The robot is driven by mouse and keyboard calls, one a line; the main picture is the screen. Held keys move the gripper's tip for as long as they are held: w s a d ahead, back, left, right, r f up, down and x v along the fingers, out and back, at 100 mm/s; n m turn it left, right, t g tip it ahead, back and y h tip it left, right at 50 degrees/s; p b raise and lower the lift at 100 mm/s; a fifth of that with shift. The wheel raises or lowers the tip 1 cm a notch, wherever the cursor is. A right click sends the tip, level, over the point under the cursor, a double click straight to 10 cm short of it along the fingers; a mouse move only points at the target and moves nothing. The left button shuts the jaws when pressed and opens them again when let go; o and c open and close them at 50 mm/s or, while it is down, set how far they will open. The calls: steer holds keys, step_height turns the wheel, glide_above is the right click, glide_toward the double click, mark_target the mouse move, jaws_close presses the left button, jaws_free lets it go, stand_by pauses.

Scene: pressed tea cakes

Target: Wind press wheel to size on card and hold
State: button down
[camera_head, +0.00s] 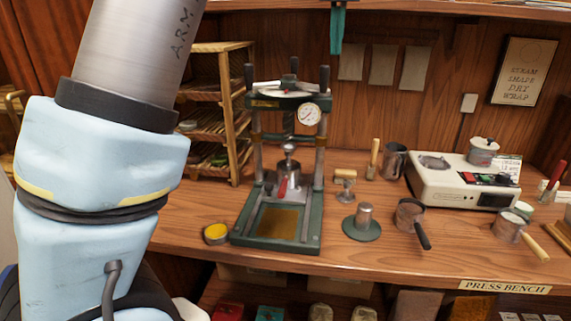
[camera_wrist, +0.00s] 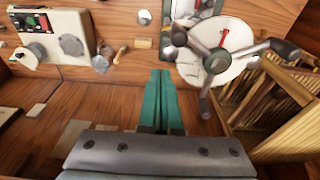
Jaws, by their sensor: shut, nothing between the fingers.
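The press (camera_head: 283,240) has a green frame, a round gauge (camera_head: 309,115) and a metal pot under its screw. Its wheel (camera_head: 290,92) is on top, with dark-knobbed handles. In the wrist view the wheel (camera_wrist: 215,72) shows a pale disc with a red pointer, right of my fingers. My gripper (camera_wrist: 160,72) has green fingers, shut and empty. In the head view the gripper (camera_head: 337,50) hangs from the top edge, above and right of the wheel. I see no contact with the wheel. A small printed card (camera_head: 508,167) stands by the steamer; its writing is too small to read.
A white steamer (camera_head: 440,185) stands right of the press. A slatted rack (camera_head: 236,120) is at left, close beside the wheel in the wrist view. A yellow-filled tin (camera_head: 215,234), tamper (camera_head: 363,220) and pans lie on the bench. A sign (camera_head: 524,70) hangs behind.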

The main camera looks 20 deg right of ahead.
steer(key=shift+f, duration=0.1)
steer(key=b, duration=0.3)
glide_above(330, 98)
steer(key=shift+w+d+f, duration=0.15)
steer(key=shift+f, duration=0.6)
steer(key=shift+w+d+f, duration=0.1)
steer(key=shift+d+f, duration=0.05)
steer(key=shift+f, duration=0.6)
steer(key=shift+w+d+f, duration=0.15)
steer(key=shift+f, duration=0.6)
steer(key=shift+a, duration=0.1)
steer(key=shift+s+a, duration=0.3)
steer(key=shift+s+a+b, duration=0.2)
steer(key=shift+a+b, duration=0.1)
steer(key=shift+b, duration=0.1)
steer(key=shift+s+a, duration=0.15)
steer(key=shift+a, duration=0.05)
